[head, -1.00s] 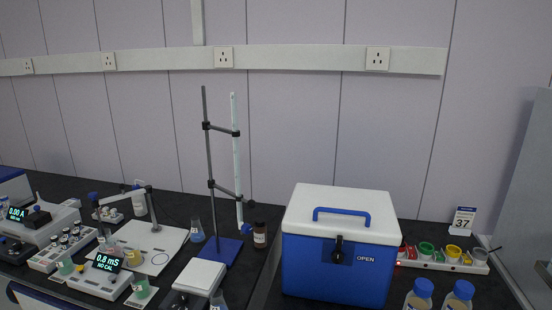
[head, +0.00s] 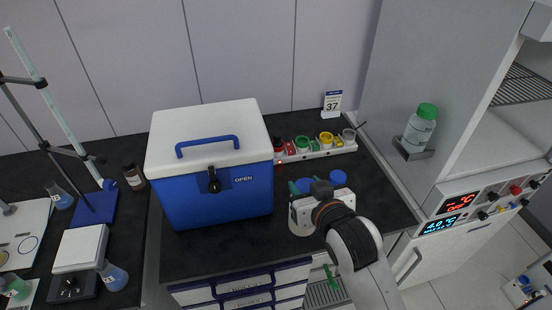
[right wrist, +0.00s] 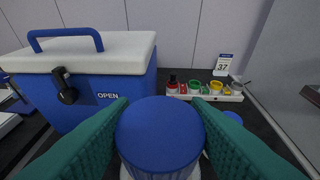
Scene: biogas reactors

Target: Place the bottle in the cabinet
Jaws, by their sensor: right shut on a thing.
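A bottle with a blue cap (right wrist: 160,130) stands between the teal fingers of my right gripper (head: 303,187), which is shut on it. In the right wrist view the fingers press on both sides of the cap, and the bottle's body is mostly hidden below it. A second blue-capped bottle (head: 338,178) is just to the right of the gripper in the head view. The cabinet (head: 490,150) is at the right, with an open shelf space, a wire rack (head: 522,88) and a display panel (head: 455,212). My left gripper is not in view.
A blue cooler box (head: 220,200) with a white lid stands left of the gripper. Behind the gripper is a tray of coloured cups (head: 325,151) and a card marked 37 (head: 332,103). A green-capped bottle (head: 419,130) sits on a bracket on the cabinet's side.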

